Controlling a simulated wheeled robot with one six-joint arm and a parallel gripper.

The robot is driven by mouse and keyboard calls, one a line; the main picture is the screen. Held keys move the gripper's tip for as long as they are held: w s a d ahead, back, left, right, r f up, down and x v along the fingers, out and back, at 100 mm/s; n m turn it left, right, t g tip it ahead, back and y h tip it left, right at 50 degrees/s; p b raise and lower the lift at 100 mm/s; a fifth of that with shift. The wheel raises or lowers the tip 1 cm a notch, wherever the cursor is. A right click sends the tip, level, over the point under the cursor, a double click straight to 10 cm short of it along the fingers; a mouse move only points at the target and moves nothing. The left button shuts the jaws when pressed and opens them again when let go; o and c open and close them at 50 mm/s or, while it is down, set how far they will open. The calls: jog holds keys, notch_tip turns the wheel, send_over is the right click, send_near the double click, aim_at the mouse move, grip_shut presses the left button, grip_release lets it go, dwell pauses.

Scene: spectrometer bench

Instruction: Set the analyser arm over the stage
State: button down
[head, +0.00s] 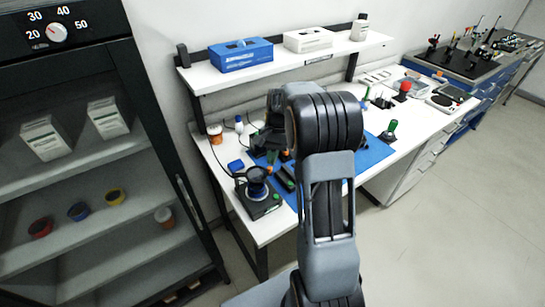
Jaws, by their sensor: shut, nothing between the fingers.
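A small black instrument (260,200) stands at the near left end of the bench, with a round dark-blue part on top and a green spot on its front. It looks like the spectrometer. A thin dark piece (239,176) shows at its left side; I cannot tell whether this is the analyser arm. The stage cannot be made out clearly. My arm rises in front of the bench and covers part of it.
A blue mat (370,153) lies on the white bench with green-topped items. A shelf (220,78) above holds a blue box (241,54) and a white box (308,39). A dark cabinet (125,160) stands close on the left. The floor (440,230) at right is clear.

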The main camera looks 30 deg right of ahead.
jog(key=s+m, duration=0.1)
jog(key=s+a+m+t, duration=0.1)
jog(key=s+m, duration=0.1)
jog(key=shift+s+y, duration=0.2)
jog(key=shift+y, duration=0.2)
jog(key=w+d+r, duration=0.4)
jog(key=d+r, duration=0.2)
jog(key=r, duration=0.3)
jog(key=shift+d+r, duration=0.2)
jog(key=shift+d, duration=0.05)
jog(key=s+a+n+t+h, duration=0.4)
jog(key=s+a+n+t, duration=0.2)
jog(key=s+a+n, duration=0.6)
jog(key=shift+s+a+t, duration=0.3)
jog(key=shift+s+a, duration=0.95)
jog(key=shift+s, duration=0.95)
